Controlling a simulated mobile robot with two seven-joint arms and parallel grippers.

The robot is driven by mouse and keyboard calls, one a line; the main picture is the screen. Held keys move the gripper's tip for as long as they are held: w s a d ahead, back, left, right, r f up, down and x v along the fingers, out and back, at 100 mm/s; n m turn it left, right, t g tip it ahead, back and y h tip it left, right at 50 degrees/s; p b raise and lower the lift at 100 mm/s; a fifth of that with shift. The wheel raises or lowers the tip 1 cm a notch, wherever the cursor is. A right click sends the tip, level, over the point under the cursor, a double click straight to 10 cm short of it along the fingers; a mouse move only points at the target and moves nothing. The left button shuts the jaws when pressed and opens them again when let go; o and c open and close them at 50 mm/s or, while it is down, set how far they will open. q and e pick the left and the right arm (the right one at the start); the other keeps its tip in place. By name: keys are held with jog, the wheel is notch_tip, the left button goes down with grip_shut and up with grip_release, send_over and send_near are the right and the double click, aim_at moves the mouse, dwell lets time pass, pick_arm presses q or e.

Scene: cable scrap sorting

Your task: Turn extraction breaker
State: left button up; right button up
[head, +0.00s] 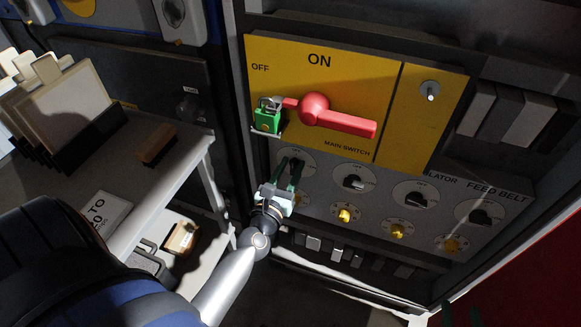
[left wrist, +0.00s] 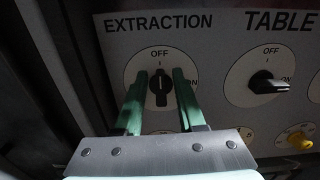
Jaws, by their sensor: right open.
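The extraction breaker is a black rotary knob on a round white dial (left wrist: 160,85) under the word EXTRACTION, with its handle upright towards OFF; ON is at the right. In the head view its dial (head: 305,160) is partly covered by my gripper. My left gripper (head: 291,172) is at the dial, its green fingers on either side of the knob. In the left wrist view the gripper (left wrist: 160,100) is open, with a narrow gap on each side of the knob. Dark green fingertips of my right gripper (head: 461,316) just show at the bottom edge, away from the panel.
Above is a yellow panel (head: 385,80) with a red main switch handle (head: 340,122) and a green padlock (head: 267,119). To the right are more black knobs, including the table knob (left wrist: 268,84), with yellow knobs (head: 345,215) below. A shelf (head: 175,180) stands left.

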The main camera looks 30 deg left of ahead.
pick_arm(q)
grip_shut()
jog(key=shift+d+m, duration=0.1)
jog(key=shift+m, duration=0.2)
pick_arm(e)
jog(key=shift+s+f, duration=0.1)
jog(key=shift+f, duration=0.05)
pick_arm(q)
jog(key=m+p, duration=0.1)
jog(key=m, duration=0.4)
jog(key=d+f+m+p, duration=0.1)
jog(key=m+p, duration=0.1)
jog(key=m, duration=0.4)
jog(key=d+f+m+p, duration=0.1)
jog(key=m+p, duration=0.1)
jog(key=m, duration=0.4)
jog(key=shift+w+f, duration=0.1)
jog(key=shift+w, duration=0.15)
pick_arm(e)
jog(key=s+f+m+g, duration=0.1)
jog(key=s+f+g, duration=0.3)
jog(key=s+f, duration=0.2)
jog(key=shift+a+f+g+h, duration=0.25)
jog(key=shift+a+g+h, duration=0.15)
pick_arm(q)
jog(key=shift+m, duration=0.3)
pick_arm(e)
jog(key=shift+w+a+r, duration=0.1)
